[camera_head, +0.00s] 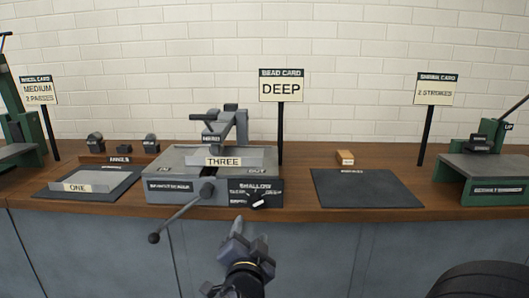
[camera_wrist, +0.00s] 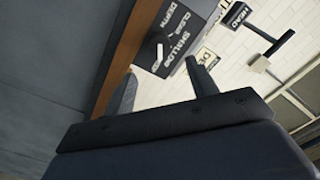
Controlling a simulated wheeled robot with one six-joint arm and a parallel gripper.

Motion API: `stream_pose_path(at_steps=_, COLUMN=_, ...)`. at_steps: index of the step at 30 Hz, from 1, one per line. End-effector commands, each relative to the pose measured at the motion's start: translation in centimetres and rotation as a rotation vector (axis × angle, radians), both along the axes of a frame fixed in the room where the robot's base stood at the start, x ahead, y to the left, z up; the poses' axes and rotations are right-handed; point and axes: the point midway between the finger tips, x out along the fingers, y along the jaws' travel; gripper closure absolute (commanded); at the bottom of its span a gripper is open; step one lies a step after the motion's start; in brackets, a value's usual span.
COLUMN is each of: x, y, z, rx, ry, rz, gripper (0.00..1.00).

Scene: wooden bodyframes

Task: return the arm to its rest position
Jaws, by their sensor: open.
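My gripper (camera_head: 238,234) is in front of the bench's front edge, low in the head view, below the grey bead machine (camera_head: 165,186). In the wrist view my gripper (camera_wrist: 160,85) has its two fingers spread apart with nothing between them. The machine's depth dial (camera_head: 257,199) is just above and beyond my gripper in the head view. It also shows past the fingers in the wrist view (camera_wrist: 160,52). My gripper appears apart from the dial. A panel marked THREE (camera_head: 223,161) lies on the machine.
A lever with a ball end (camera_head: 155,238) juts from the machine toward the front left. A panel marked ONE (camera_head: 78,186) lies on the left dark mat (camera_head: 50,195). The right dark mat (camera_head: 365,190) has a small wooden block (camera_head: 345,157) behind it. Green machines stand at both ends.

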Motion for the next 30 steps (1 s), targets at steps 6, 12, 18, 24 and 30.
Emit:
stream_pose_path(at_steps=6, x=5.1, y=-0.3, z=-0.3, rx=0.002, ry=-0.002, rz=-0.008, gripper=0.45)
stream_pose_path(at_steps=12, x=8.9, y=-0.5, z=-0.2, rx=0.001, ry=-0.002, rz=-0.007, gripper=0.45)
stream_pose_path(at_steps=18, x=11.0, y=-0.4, z=0.4, rx=-0.073, ry=0.002, rz=-0.003, gripper=0.45)
stream_pose_path(at_steps=24, x=11.0, y=-0.4, z=0.4, rx=-0.285, ry=0.01, rz=-0.002, gripper=0.45)
stream_pose_path(at_steps=30, x=10.9, y=-0.5, z=0.3, rx=-0.49, ry=0.017, rz=-0.002, gripper=0.45)
